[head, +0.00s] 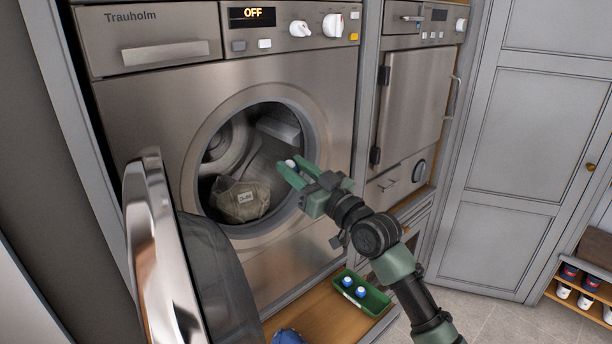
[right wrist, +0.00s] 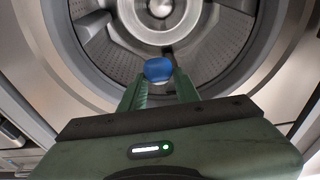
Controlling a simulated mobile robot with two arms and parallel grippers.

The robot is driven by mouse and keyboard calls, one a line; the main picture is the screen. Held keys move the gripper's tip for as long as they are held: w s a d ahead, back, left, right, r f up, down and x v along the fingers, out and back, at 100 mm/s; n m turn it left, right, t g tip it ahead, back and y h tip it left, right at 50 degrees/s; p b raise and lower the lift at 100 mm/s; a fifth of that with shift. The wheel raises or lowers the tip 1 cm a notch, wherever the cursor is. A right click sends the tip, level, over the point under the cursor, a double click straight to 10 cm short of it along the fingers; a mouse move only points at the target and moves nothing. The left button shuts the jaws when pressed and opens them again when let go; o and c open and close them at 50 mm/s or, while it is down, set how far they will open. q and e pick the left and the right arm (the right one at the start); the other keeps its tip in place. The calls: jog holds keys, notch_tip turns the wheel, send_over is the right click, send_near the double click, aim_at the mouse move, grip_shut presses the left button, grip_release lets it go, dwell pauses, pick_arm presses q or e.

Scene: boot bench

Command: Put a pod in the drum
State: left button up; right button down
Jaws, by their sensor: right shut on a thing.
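My right gripper (head: 292,172) is shut on a small blue-and-white pod (head: 290,163) at the mouth of the washing machine's drum (head: 262,150). In the right wrist view the blue pod (right wrist: 158,69) sits between the green fingertips, with the grey drum (right wrist: 100,55) around and beyond it. The washer door (head: 150,240) stands open to the left. A tan cloth item with a light label (head: 240,200) lies in the bottom of the drum. A green tray (head: 375,301) with two more blue-and-white pods (head: 354,287) is on the wooden ledge below. My left gripper is out of view.
The washer's display (head: 252,16) reads OFF. A blue item (head: 288,337) lies at the ledge's front, partly cut off. A second steel appliance (head: 412,95) and grey cupboards (head: 520,130) stand to the right.

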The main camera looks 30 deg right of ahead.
jog(key=shift+w+a+f+b, duration=0.25)
jog(key=shift+w+f+b, duration=0.4)
jog(key=shift+w+b, duration=1.7)
jog(key=shift+w+a+f+b, duration=0.3)
jog(key=shift+w+f+b, duration=0.5)
jog(key=shift+w, duration=2.8)
jog(key=shift+w+a+f+b, duration=0.25)
jog(key=shift+w+f+b, duration=0.25)
jog(key=shift+w+b, duration=1.9)
jog(key=shift+w+p, duration=0.6)
jog(key=shift+p, duration=0.1)
jog(key=c, duration=0.9)
grip_release()
jog(key=shift+c, duration=0.2)
jog(key=shift+s+f, duration=0.1)
jog(key=shift+s, duration=0.05)
